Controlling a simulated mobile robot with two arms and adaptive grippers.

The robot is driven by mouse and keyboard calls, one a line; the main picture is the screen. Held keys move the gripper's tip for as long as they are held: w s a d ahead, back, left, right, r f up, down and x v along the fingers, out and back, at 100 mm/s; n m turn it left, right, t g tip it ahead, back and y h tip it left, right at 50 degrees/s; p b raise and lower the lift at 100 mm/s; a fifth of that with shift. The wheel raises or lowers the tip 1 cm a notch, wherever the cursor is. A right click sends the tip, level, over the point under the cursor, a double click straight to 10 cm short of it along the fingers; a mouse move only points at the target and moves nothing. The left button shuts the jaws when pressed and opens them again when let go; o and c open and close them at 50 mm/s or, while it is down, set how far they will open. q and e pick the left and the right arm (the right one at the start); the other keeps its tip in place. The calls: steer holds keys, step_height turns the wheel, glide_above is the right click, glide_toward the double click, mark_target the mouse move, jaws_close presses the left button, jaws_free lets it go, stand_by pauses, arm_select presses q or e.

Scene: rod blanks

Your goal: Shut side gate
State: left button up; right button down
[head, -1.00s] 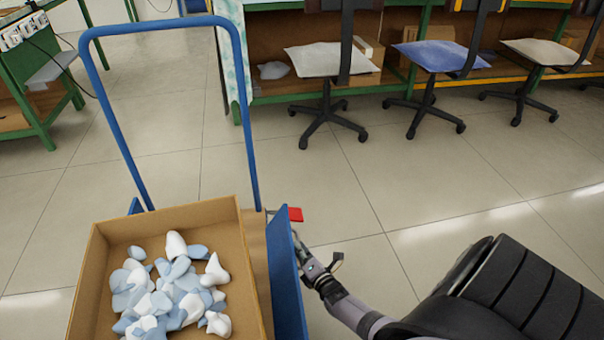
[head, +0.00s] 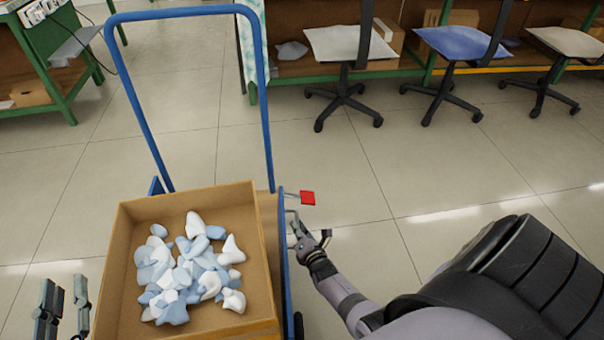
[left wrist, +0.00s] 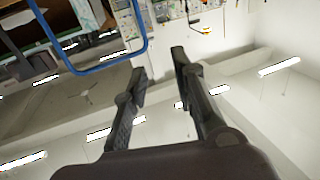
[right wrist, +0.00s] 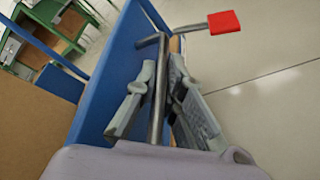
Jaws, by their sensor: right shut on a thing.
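The side gate is a blue panel (head: 284,265) on the right flank of a blue trolley. In the head view it is almost edge-on; its broad face shows in the right wrist view (right wrist: 112,75). My right gripper (right wrist: 160,82) is shut on the gate's metal bar handle (right wrist: 157,115), outside the panel. A red tab (head: 307,197) on a thin rod sticks out at the gate's far end. Whether the gate's edge touches the trolley frame is unclear. My left gripper (head: 63,300) is open and empty, left of the trolley; its open fingers also show in the left wrist view (left wrist: 158,70).
A cardboard box (head: 262,240) full of white and pale blue lumps rides on the trolley. The trolley's blue push handle (head: 267,120) rises at its far end. Chairs (head: 350,45) and green-framed benches stand behind. The floor right of the trolley is clear.

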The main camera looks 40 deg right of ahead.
arm_select(q)
steer(key=shift+s+a+f+g, duration=0.15)
steer(key=shift+f+g, duration=0.45)
steer(key=shift+f, duration=0.3)
arm_select(e)
steer(key=shift+w+a+r, duration=0.3)
steer(key=shift+w+a, duration=0.1)
steer(key=shift+a, duration=0.15)
steer(key=c, duration=1.7)
jaws_free()
steer(key=shift+s, duration=0.1)
steer(key=v, duration=1.2)
